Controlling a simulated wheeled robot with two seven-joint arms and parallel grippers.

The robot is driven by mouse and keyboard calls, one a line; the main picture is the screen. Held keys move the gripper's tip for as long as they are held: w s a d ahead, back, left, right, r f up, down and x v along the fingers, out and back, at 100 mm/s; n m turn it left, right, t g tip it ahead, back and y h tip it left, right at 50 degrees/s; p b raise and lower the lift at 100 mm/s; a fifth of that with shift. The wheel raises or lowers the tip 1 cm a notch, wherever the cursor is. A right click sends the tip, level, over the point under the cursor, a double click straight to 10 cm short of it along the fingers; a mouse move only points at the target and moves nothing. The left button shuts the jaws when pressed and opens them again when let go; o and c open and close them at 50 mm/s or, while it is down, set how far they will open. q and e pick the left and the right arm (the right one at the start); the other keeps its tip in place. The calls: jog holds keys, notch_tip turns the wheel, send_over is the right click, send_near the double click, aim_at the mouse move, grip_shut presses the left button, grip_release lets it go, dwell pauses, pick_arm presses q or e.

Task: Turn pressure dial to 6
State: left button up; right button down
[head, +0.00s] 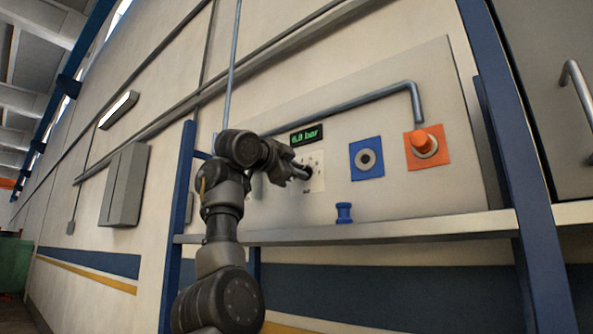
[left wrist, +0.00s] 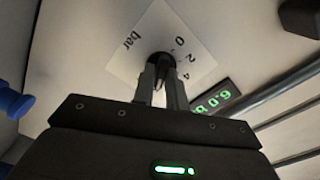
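The pressure dial is a small dark knob on a white scale plate (head: 316,172) marked "bar", on the wall panel. In the left wrist view the dial (left wrist: 160,60) is dark at the fingertips, and the scale plate (left wrist: 130,62) shows 0, 2 and 4. My left gripper (head: 304,173) reaches the dial from the left, its two fingers close together on either side of the knob. The fingers hide part of the dial and its pointer. A green display (head: 306,135) above the dial appears to read 6.0 bar. My right gripper is not in view.
A blue spool-like part (head: 344,212) stands by the ledge (head: 400,228). A bent pipe (head: 375,97) runs above. Blue posts (head: 181,220) flank the panel.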

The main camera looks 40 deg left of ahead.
pick_arm(q)
jog(key=o, duration=0.3)
jog(key=shift+o, duration=0.2)
jog(key=shift+s, duration=0.1)
jog(key=s+b, duration=0.5)
jog(key=s, duration=0.5)
jog(key=shift+s+d+b, duration=0.15)
jog(key=shift+s+b, duration=0.2)
jog(key=shift+b, duration=0.05)
